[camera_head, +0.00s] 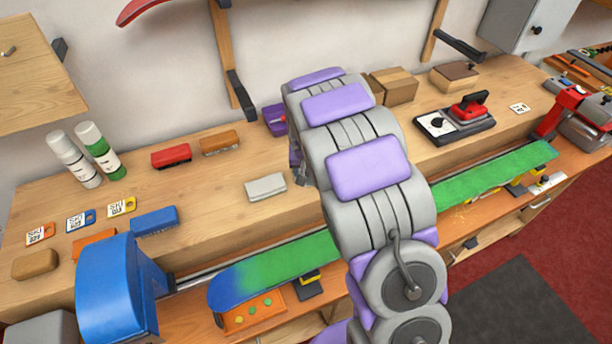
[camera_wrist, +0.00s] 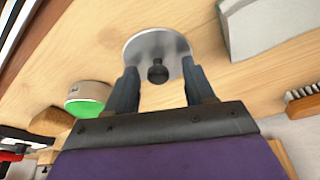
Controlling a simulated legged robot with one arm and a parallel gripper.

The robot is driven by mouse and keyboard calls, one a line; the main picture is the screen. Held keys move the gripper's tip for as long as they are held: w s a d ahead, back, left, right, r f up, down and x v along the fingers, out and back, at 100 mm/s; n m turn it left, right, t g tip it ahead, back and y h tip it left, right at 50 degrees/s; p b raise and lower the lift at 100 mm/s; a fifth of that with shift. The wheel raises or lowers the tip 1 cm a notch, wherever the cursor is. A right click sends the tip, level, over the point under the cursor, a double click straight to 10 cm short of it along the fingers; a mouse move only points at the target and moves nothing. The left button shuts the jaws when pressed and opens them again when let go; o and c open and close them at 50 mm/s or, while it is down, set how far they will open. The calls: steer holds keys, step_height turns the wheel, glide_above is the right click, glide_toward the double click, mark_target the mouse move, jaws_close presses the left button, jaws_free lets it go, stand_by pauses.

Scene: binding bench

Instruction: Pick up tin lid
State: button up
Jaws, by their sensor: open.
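The tin lid (camera_wrist: 146,45) is a round silver disc with a dark knob (camera_wrist: 158,72) on it. In the wrist view it lies on the wooden bench, just beyond my fingertips. My gripper (camera_wrist: 157,78) is open, with one dark finger on each side of the knob. I cannot tell whether either finger touches the lid. In the head view my own arm hides the lid and most of the gripper.
A round tin with a green top (camera_wrist: 88,98) stands left of my gripper in the wrist view. A grey block (camera_wrist: 262,28) and a brush (camera_wrist: 304,100) are on the right.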

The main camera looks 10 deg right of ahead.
steer(key=shift+d+r, duration=0.1)
jaws_close()
stand_by(0.3)
steer(key=shift+r, duration=0.1)
